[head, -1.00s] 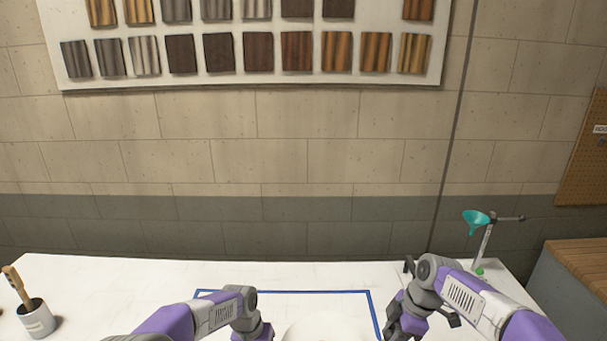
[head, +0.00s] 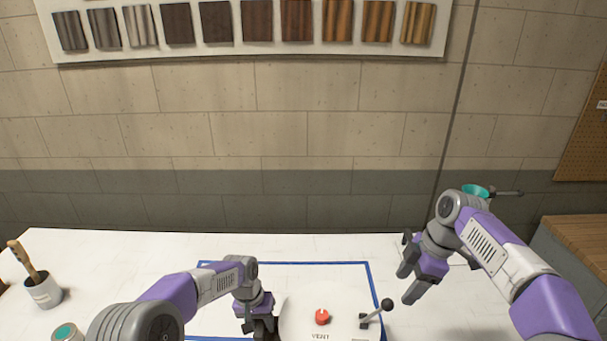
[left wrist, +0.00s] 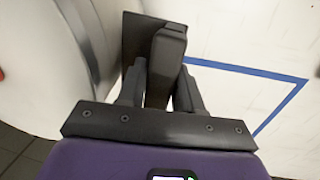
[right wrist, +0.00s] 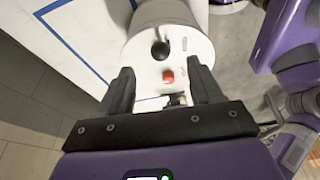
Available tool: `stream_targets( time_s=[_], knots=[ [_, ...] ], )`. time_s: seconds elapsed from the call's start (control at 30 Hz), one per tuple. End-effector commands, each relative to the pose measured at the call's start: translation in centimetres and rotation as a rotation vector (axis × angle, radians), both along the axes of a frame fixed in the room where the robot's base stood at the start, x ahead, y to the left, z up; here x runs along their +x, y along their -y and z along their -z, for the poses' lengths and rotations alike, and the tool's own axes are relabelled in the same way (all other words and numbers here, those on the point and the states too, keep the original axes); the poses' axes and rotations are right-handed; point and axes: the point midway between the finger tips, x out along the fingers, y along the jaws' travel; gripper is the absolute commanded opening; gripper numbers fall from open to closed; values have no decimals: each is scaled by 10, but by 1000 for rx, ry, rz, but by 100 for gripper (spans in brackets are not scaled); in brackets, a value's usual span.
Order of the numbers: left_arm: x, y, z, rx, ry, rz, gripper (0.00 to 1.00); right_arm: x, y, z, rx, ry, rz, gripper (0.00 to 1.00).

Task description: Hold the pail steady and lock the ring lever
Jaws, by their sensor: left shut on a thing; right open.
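The pail's white lid (head: 300,318) shows at the bottom of the head view, with a red vent cap (head: 322,317). The ring lever (head: 375,313) stands up at a tilt on the lid's right side, ending in a black ball knob (head: 387,305). My left gripper (head: 262,328) is at the pail's left side. In the left wrist view it is shut on a dark grip block (left wrist: 165,60) beside the pail wall (left wrist: 75,50). My right gripper (head: 409,283) is open and empty, above and right of the lever. The right wrist view shows the knob (right wrist: 160,50) beyond its fingers.
Blue tape (head: 290,263) outlines an area on the white table (head: 120,260). A cup with a brush (head: 44,292) and an open tin (head: 66,333) stand at the left.

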Motion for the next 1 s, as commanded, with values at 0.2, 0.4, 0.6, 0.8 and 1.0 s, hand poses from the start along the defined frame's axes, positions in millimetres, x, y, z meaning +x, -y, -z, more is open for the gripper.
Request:
stream_targets(
  time_s=[0.2, 0.4, 0.6, 0.8, 1.0],
  knots=[
    [-2, 2, 1, -2, -6, 3, 0, 0, 8, -26, -1, 1, 0, 64],
    [-2, 2, 2, -2, -7, 3, 0, -1, 9, -31, -1, -1, 0, 64],
    [-2, 2, 2, -1, -7, 3, 39, -1, 9, -31, -1, -1, 0, 64],
    [-1, 1, 1, -1, -5, 2, 64, -1, 9, -31, -1, -1, 0, 64],
    [-1, 1, 1, 0, -3, 2, 64, -1, 9, -31, -1, -1, 0, 64]
  ],
)
